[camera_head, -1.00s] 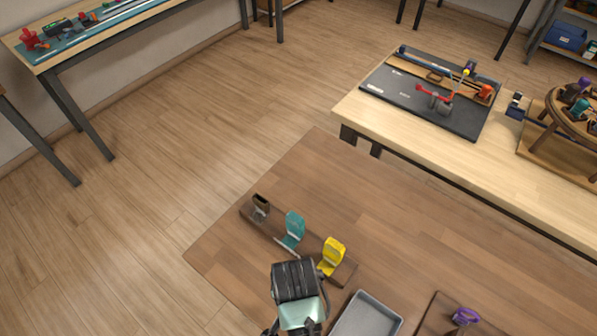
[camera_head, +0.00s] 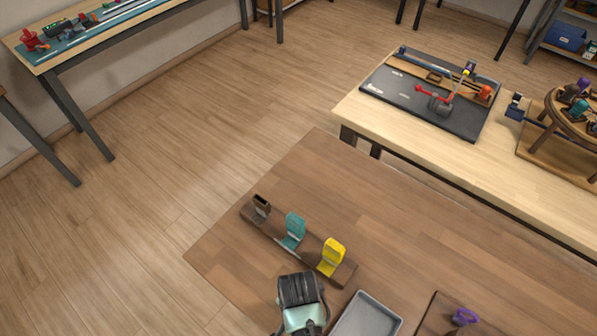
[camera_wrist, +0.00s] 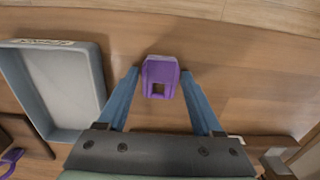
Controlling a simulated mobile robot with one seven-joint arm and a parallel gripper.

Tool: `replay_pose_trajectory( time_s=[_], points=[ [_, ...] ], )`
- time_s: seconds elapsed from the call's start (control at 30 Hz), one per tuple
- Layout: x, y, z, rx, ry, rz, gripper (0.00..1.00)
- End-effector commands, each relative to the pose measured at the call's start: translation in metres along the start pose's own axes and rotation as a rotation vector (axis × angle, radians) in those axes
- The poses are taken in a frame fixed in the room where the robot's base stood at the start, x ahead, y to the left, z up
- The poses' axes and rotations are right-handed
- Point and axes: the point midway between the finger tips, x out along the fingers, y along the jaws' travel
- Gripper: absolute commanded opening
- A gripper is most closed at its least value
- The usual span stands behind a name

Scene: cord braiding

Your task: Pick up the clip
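A purple clip (camera_wrist: 160,77) with a dark square hole sits between the two blue fingertips of my gripper (camera_wrist: 160,73) in the wrist view. The fingers are spread wide, one on each side of it, with what look like narrow gaps. Whether either finger touches it is hard to tell. In the head view my gripper (camera_head: 303,316) is seen from above at the bottom, and its fingers and this clip are hidden.
A grey tray (camera_head: 369,316) lies right of my gripper; it also shows in the wrist view (camera_wrist: 100,95). A board (camera_head: 433,322) with a purple piece (camera_head: 465,317) is further right. The brown table (camera_head: 400,220) is clear behind these.

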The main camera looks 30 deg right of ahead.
Motion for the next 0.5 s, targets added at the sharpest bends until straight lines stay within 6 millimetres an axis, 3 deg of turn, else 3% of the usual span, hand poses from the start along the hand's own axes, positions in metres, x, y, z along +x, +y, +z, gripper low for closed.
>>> replay_pose_trajectory(
  time_s=[0.07, 0.3, 0.5],
  points=[
    [-0.0002, -0.0001, -0.0001, 0.0, 0.0, 0.0, 0.51],
    [-0.0003, 0.0, -0.0001, 0.0, 0.0, 0.0, 0.08],
    [-0.0004, 0.0, -0.0001, 0.0, 0.0, 0.0, 0.05]
  ],
)
